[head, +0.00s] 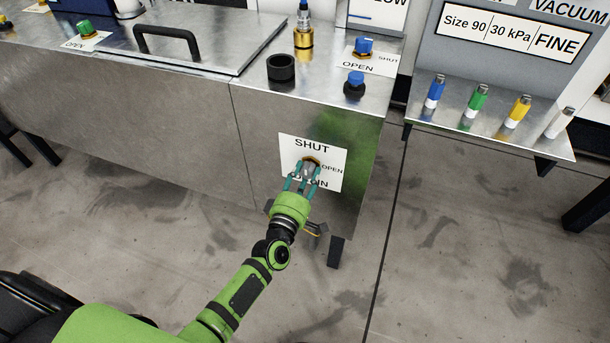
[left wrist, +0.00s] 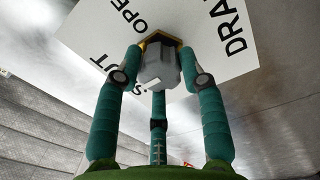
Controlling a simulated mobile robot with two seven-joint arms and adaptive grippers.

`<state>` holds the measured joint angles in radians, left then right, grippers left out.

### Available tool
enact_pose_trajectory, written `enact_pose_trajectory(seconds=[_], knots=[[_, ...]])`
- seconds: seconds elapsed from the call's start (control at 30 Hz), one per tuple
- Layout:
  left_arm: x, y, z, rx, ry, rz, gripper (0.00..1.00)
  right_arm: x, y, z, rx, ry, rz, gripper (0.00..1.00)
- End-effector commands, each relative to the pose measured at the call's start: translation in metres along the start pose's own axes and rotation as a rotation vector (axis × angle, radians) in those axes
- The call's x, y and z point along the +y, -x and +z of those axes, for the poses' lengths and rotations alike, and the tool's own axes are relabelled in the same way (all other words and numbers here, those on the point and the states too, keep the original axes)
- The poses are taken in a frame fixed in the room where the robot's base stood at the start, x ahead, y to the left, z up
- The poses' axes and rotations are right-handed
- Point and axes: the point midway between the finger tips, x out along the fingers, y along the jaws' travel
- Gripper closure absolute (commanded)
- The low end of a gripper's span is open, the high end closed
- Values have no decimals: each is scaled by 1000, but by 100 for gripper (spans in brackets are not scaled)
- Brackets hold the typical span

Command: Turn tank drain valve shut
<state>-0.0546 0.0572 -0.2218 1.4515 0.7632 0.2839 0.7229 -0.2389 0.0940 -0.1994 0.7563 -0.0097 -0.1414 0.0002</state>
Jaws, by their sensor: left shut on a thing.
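The drain valve is on the front face of the steel tank (head: 200,120), at a white label (head: 333,153) reading SHUT at the top, OPEN at the right and DRAIN, partly covered, below. Its grey knob sits on a brass base. Where the knob's mark points against the label I cannot tell. My right gripper is not in view.
On the tank top are a blue valve knob (head: 364,46), a blue-capped fitting (head: 355,84), a black ring (head: 281,68), a brass fitting (head: 303,36) and a lid handle (head: 167,38). The floor before the tank is clear.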

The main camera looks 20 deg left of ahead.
Motion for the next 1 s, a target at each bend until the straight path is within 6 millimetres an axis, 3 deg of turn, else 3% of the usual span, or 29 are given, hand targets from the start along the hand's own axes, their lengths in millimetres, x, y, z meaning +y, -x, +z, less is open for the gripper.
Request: enact_pose_trajectory(seconds=[0.03, 0.07, 0.1, 0.4, 0.53, 1.0], knots=[[-4, 2, 7, -14, 6, -11, 52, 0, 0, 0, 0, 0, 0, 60], [-4, 2, 7, -14, 6, -11, 40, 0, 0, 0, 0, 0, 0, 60], [-4, 2, 6, -13, 6, -10, 36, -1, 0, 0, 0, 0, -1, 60], [-1, 1, 3, -6, 2, -4, 36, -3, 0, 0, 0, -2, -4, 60], [-2, 10, 2, -6, 1, -5, 36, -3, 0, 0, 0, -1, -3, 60], [-2, 101, 4, -9, 3, -8, 36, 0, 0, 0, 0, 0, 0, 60]])
